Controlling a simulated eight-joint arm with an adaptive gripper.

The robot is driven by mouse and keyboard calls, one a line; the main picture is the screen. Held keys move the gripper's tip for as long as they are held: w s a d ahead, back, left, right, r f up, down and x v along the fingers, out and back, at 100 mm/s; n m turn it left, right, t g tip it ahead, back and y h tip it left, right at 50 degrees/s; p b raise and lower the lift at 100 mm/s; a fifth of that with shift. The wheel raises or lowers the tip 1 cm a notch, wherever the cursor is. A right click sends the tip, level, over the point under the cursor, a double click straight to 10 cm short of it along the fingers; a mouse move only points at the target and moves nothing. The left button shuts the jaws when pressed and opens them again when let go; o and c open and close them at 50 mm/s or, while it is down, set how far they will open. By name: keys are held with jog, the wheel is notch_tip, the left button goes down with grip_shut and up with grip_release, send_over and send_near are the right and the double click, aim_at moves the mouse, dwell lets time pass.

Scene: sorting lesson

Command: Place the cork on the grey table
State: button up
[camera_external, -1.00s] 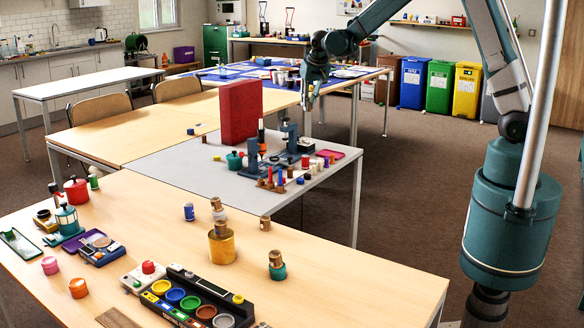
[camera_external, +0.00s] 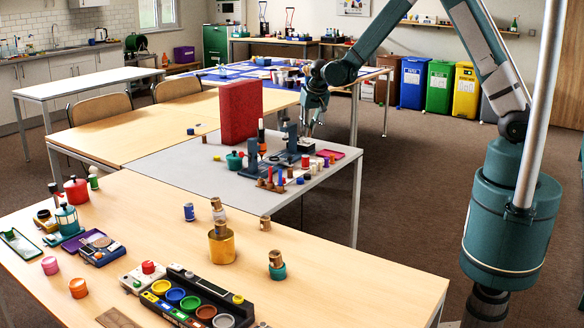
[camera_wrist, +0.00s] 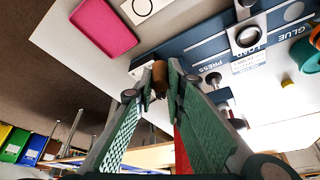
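A brown cork (camera_wrist: 159,73) is between the two fingertips of my gripper (camera_wrist: 159,82) in the wrist view. The fingertips appear to touch it on both sides. In the external view my gripper (camera_external: 307,130) points down near the far right edge of the grey table (camera_external: 172,161), beside the blue press. The cork is too small to make out there. The grey table also shows as a pale surface in the wrist view (camera_wrist: 62,38), behind the cork.
A blue press and glue station (camera_external: 283,160) stands on the grey table, with a pink tray (camera_external: 331,155) beside it. A tall red block (camera_external: 241,112) stands behind. Several small coloured pieces lie at the front right. The table's left part is clear.

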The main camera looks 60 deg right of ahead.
jog(key=shift+f, duration=0.1)
jog(key=shift+f+b, duration=0.5)
jog(key=shift+f, duration=2.55)
jog(key=shift+f, duration=0.1)
jog(key=shift+f+b, duration=0.3)
jog(key=shift+f, duration=1.5)
jog(key=shift+f, duration=0.1)
jog(key=shift+o, duration=1.6)
